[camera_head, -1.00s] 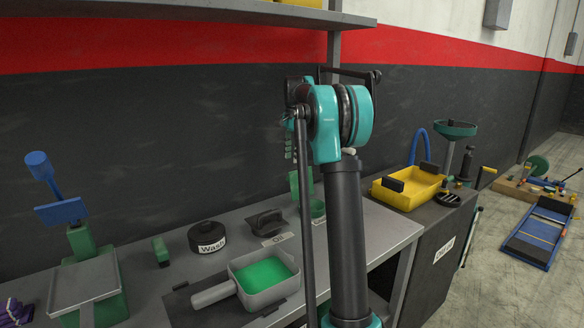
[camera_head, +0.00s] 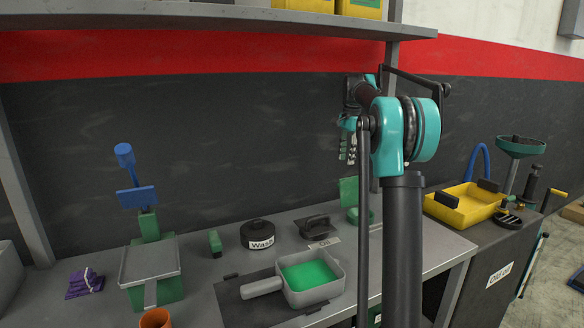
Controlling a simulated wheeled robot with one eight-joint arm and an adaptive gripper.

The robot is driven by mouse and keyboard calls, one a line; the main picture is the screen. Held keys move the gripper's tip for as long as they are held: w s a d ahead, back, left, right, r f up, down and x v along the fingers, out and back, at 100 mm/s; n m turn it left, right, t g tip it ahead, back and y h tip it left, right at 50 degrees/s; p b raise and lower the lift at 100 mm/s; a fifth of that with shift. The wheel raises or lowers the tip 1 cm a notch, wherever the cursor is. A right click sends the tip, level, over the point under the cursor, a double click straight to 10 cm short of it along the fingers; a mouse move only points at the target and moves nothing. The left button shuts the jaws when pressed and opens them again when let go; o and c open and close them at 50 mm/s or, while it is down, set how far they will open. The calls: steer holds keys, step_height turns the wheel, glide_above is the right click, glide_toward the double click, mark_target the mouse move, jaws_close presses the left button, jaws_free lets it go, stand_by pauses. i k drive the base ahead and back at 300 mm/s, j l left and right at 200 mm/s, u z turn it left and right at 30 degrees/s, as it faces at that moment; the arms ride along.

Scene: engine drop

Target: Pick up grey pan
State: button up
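The grey pan (camera_head: 333,290) stands upright on the workbench, on a dark mat, with green contents inside. Its thick grey handle (camera_head: 262,288) points left. My arm rises in front of the bench just right of the pan. I see nothing held.
A black "Wash" container (camera_head: 257,233), a black-handled tool (camera_head: 314,225) and a green-and-grey box (camera_head: 163,290) stand around the pan. A yellow tray (camera_head: 463,219) is at the right. An orange cup (camera_head: 155,318) is at the front. A shelf (camera_head: 230,17) overhangs the bench.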

mark_target(308, 279)
steer(key=k, duration=0.9)
